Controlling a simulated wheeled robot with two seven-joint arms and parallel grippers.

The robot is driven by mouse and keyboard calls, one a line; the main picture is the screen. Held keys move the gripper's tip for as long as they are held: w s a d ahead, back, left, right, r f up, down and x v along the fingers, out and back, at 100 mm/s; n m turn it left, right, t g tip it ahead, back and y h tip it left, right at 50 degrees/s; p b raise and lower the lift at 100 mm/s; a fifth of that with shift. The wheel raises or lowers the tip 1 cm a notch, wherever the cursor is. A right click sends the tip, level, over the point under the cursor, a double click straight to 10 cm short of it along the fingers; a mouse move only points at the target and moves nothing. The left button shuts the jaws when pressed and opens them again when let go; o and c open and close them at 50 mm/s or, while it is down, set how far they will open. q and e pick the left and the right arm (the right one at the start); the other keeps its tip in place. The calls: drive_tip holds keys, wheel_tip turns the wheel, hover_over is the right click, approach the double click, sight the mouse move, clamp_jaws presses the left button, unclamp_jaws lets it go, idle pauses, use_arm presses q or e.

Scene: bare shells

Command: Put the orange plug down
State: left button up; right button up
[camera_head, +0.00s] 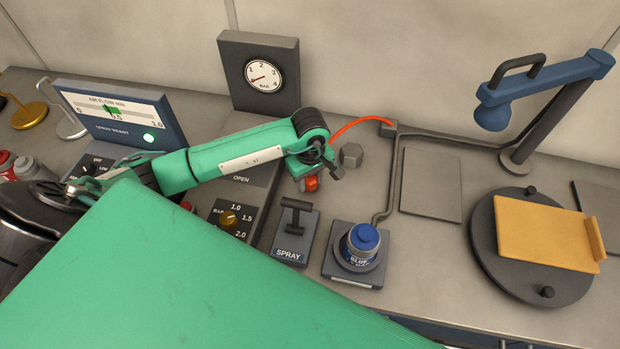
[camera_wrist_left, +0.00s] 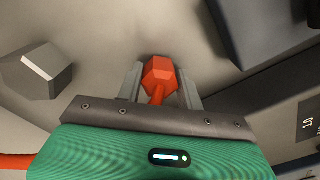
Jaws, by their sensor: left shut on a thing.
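The orange plug (camera_head: 311,184) is a small orange-red piece with a faceted head, below the end of my green left arm. My left gripper (camera_head: 313,178) is shut on it. In the left wrist view the plug (camera_wrist_left: 160,75) sits between the two grey fingers of the left gripper (camera_wrist_left: 161,88), over a plain grey surface. Whether it touches the surface, I cannot tell. An orange hose (camera_head: 362,123) runs from a small grey block on the bench towards the gripper; its middle is hidden behind the wrist. My right gripper is not in view.
A grey hexagonal block (camera_head: 351,155) stands right of the gripper, also in the left wrist view (camera_wrist_left: 38,72). The SPRAY handle unit (camera_head: 293,238) and blue-capped pot (camera_head: 363,240) are nearer. A flat grey plate (camera_head: 431,186) lies right. A gauge box (camera_head: 260,72) stands behind.

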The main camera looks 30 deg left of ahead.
sight(310, 178)
use_arm(q)
drive_tip(key=shift+f, duration=0.3)
drive_tip(key=o, duration=1.3)
drive_tip(key=shift+r, duration=0.1)
drive_tip(key=shift+r+p, duration=0.75)
drive_tip(key=shift+r, duration=0.1)
drive_tip(key=shift+w+r+b, duration=0.1)
drive_tip(key=shift+r+b, duration=0.7)
drive_tip(key=shift+b, duration=0.15)
wheel_tip(310, 178, up, 10)
drive_tip(key=b, duration=0.2)
drive_tip(key=shift+f+b, duration=0.1)
drive_tip(key=shift+b, duration=0.3)
